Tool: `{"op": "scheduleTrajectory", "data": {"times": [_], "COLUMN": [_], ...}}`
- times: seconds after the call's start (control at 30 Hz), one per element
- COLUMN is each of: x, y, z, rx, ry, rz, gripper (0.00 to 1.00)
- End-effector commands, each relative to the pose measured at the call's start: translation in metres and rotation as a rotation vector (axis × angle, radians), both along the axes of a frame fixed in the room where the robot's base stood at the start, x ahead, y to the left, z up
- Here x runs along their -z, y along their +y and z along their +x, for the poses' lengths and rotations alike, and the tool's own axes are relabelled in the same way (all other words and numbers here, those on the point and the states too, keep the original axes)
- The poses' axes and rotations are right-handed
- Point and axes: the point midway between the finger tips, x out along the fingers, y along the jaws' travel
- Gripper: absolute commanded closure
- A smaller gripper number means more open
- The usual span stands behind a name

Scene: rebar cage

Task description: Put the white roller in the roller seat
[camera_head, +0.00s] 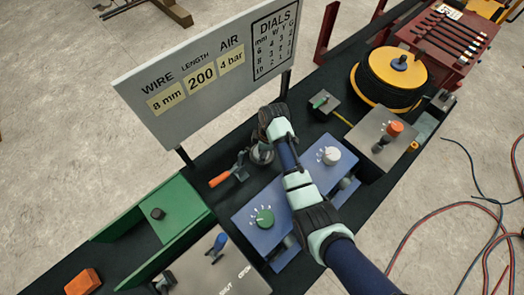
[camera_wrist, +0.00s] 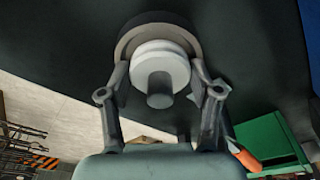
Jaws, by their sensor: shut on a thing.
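The white roller (camera_wrist: 152,52) shows in the wrist view, with a grey round stub (camera_wrist: 160,88) on its near face. My gripper (camera_wrist: 160,72) is shut on it, one finger on each side. Behind the roller is a wider dark round part (camera_wrist: 158,22), which looks like the roller seat. The roller is lined up with it or close to it; I cannot tell whether it is fully in. In the head view my gripper (camera_head: 261,154) is low over the dark bench beside the orange-handled clamp, and my wrist hides the roller.
The orange-handled clamp (camera_head: 222,178) lies just left of my gripper. A blue panel with green and white knobs (camera_head: 262,218) is in front. The lettered sign board (camera_head: 205,75) stands behind. A green tray (camera_head: 180,207) is at left, and a yellow-flanged reel (camera_head: 390,75) at right.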

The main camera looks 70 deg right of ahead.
Motion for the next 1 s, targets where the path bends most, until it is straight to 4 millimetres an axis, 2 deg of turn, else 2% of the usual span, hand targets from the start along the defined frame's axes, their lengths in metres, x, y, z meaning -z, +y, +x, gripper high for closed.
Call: {"op": "scheduleTrajectory", "data": {"times": [0.4, 0.43, 0.57, 0.87, 1.0], "x": [0.005, 0.006, 0.006, 0.005, -0.008], "y": [0.0, 0.0, 0.0, 0.0, -0.001], "z": [0.0, 0.0, 0.0, 0.0, 0.0], "rx": [0.0, 0.0, 0.0, 0.0, 0.0], "ry": [-0.002, 0.0, 0.0, 0.0, -0.002], "rz": [-0.002, -0.001, 0.0, -0.001, -0.002], "gripper": [0.92, 0.33, 0.12, 0.12, 0.12]}}
